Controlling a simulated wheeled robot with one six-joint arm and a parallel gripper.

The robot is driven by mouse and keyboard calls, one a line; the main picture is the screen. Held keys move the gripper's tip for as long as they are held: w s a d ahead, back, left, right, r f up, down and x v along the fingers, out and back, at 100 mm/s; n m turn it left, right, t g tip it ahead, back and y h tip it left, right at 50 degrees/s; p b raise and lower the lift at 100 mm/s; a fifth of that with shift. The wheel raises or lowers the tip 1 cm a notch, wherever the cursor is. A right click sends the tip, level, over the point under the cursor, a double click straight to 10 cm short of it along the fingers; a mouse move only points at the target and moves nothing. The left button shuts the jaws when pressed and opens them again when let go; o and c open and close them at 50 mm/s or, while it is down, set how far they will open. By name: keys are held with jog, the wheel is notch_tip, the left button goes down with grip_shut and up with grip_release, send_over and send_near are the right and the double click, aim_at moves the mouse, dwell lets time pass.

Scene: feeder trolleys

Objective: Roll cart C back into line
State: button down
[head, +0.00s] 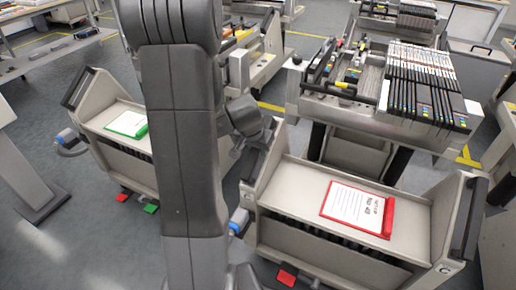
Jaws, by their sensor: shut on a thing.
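Cart C (300,192) is a pale grey trolley at the lower right, with a letter C on its right end panel. A red clipboard (357,208) with a white sheet lies on its top. It has a black handle at each end; the right handle (470,218) is free. My gripper (259,142) is at the upper end of the left handle and appears shut on it. The fingers are small, dark and partly hidden by my arm, so the exact grip is unclear. The lower part of the cart is cut off by the picture's bottom edge.
Another grey cart (105,112) with a green clipboard (127,124) stands left of my arm. Behind cart C is a machine bench (330,108) carrying a row of black feeders (425,85). A red pedal (287,275) is at cart C's foot.

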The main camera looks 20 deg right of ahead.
jog(key=shift+w+d+r, duration=0.25)
jog(key=shift+w+d, duration=0.55)
jog(key=shift+d, duration=0.1)
jog(key=c, duration=1.1)
grip_release()
jog(key=shift+d+f, duration=0.1)
jog(key=shift+f, duration=0.05)
jog(key=p+v, duration=0.3)
jog(key=v, duration=1)
jog(key=shift+s+a+r, duration=0.2)
jog(key=shift+s+r, duration=0.05)
jog(key=shift+r, duration=0.05)
